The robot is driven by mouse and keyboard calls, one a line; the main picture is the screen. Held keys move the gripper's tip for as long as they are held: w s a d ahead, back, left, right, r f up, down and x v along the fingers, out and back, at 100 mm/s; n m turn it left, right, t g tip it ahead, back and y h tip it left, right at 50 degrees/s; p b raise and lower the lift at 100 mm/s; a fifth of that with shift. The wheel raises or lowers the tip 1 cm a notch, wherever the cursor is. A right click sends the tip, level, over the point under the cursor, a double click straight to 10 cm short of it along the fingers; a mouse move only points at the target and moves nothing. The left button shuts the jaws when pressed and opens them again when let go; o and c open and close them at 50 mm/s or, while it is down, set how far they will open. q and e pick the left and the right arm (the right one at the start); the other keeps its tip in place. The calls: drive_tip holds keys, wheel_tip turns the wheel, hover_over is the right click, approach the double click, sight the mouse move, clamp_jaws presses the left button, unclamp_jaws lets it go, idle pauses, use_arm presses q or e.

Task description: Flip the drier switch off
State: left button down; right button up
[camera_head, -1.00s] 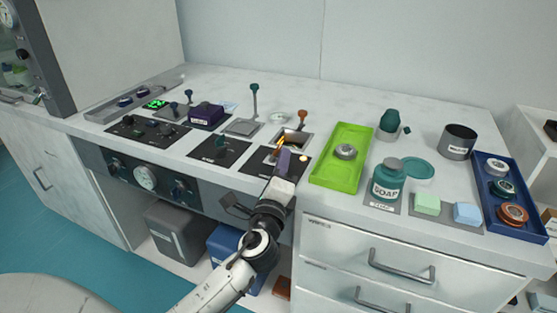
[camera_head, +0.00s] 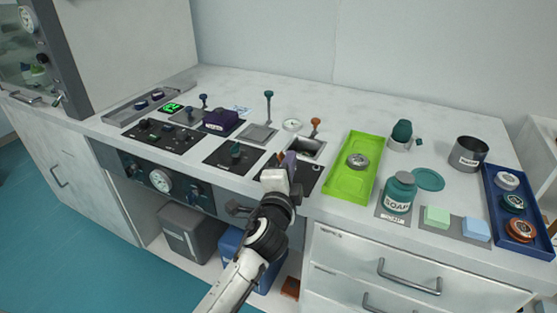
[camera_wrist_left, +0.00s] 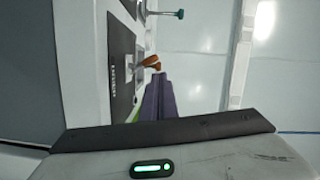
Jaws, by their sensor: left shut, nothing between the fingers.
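A dark panel (camera_head: 302,178) with a small label lies near the counter's front edge, left of the green tray. In the left wrist view the panel (camera_wrist_left: 118,60) shows at upper left, its label too small to read surely. In the head view my gripper hides most of the switch. My left gripper (camera_head: 287,160), with purple fingers, is shut and empty over the panel; its fingers also show in the wrist view (camera_wrist_left: 157,98). My right gripper is not in view.
A green tray (camera_head: 337,190) holding a grey round tin stands right of my gripper. A panel with a teal knob (camera_head: 235,153) is to the left. An orange-topped lever (camera_head: 315,124) and a teal-topped lever (camera_head: 269,96) stand behind. A soap bottle (camera_head: 398,194) is farther right.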

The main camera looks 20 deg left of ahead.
use_arm(q)
wheel_tip(320, 180, up, 10)
drive_tip(key=p, duration=0.2)
idle(0.6)
